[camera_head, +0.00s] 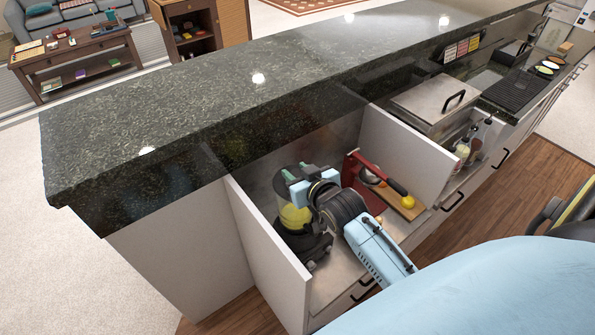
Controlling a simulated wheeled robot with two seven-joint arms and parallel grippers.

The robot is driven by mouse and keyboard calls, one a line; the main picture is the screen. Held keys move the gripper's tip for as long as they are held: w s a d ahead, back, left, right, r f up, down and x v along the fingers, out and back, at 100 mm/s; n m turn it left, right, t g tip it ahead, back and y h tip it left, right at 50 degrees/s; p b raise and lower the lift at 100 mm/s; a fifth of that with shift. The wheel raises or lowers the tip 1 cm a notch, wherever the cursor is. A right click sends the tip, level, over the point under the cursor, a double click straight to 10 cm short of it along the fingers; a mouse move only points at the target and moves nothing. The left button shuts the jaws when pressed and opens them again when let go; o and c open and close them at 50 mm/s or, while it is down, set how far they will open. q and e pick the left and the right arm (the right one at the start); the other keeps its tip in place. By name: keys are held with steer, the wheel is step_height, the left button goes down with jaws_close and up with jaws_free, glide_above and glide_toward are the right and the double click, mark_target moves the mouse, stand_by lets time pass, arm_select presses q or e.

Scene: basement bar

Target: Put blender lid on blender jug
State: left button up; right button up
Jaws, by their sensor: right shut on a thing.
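The blender jug (293,217) stands in the open compartment below the bar top, with yellow contents showing through its clear wall, on a dark base (305,243). My right gripper (303,178) is over the top of the jug and shut on the blender lid (309,169), a dark greenish piece mostly hidden by the gripper. The lid is at or just above the jug's mouth; I cannot tell if they touch. My right wrist and arm cover part of the jug. My left gripper is not in view.
A red press (352,170) and a cutting board (405,207) with a yellow lemon (408,202) stand right of the blender. White side panels (262,240) flank the compartment. The dark stone bar top (230,90) overhangs behind and is mostly clear.

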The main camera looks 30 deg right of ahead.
steer(key=shift+f, duration=0.2)
steer(key=o, duration=1.1)
steer(key=shift+s, duration=0.1)
